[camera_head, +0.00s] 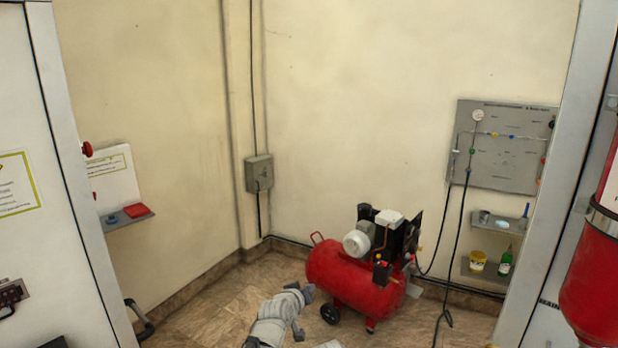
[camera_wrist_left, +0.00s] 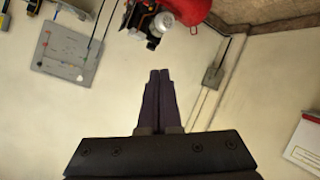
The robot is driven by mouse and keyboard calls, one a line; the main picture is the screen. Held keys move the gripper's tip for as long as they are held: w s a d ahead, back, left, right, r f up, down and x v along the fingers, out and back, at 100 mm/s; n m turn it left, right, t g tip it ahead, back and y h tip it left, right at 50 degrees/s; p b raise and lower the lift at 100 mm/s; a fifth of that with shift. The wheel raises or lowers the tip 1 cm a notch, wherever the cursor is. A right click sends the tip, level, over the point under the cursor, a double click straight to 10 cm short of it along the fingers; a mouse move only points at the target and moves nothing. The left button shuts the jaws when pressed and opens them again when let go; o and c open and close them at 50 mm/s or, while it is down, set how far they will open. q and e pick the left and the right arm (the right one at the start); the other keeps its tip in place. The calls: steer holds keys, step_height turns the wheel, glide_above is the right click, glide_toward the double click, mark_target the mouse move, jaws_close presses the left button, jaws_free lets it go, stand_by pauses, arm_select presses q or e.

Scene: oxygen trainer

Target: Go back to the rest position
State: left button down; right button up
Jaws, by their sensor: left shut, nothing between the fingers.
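My left arm shows at the bottom middle of the head view, with its left gripper (camera_head: 308,293) in front of the left end of the red compressor in the picture. In the left wrist view the two dark fingers of the left gripper (camera_wrist_left: 159,76) lie side by side, shut and empty. They point toward the compressor, which appears at the top of that view. My right gripper is not in either view.
The red compressor (camera_head: 350,277) stands on the tiled floor by the back wall. A grey panel (camera_head: 500,165) hangs on the wall above shelves holding a yellow tub (camera_head: 478,262) and a green bottle (camera_head: 505,263). A red cylinder (camera_head: 592,275) is at the right edge.

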arm_select(q)
steer(key=s+f+m+g+y, duration=0.1)
steer(key=s+f+m+g, duration=0.1)
steer(key=s+f+g, duration=0.45)
steer(key=s+f+m+g+y, duration=0.15)
steer(key=s+f, duration=0.25)
steer(key=s, duration=0.6)
steer(key=s+a+f+m+g+y, duration=0.1)
steer(key=s+a+g, duration=0.1)
steer(key=s, duration=0.5)
steer(key=s+a+f+m+g+y, duration=0.1)
steer(key=s+a+g+y, duration=0.1)
steer(key=s+a, duration=0.2)
steer(key=s, duration=0.3)
steer(key=shift+s+g, duration=0.2)
steer(key=shift+g, duration=0.1)
steer(key=shift+d, duration=0.1)
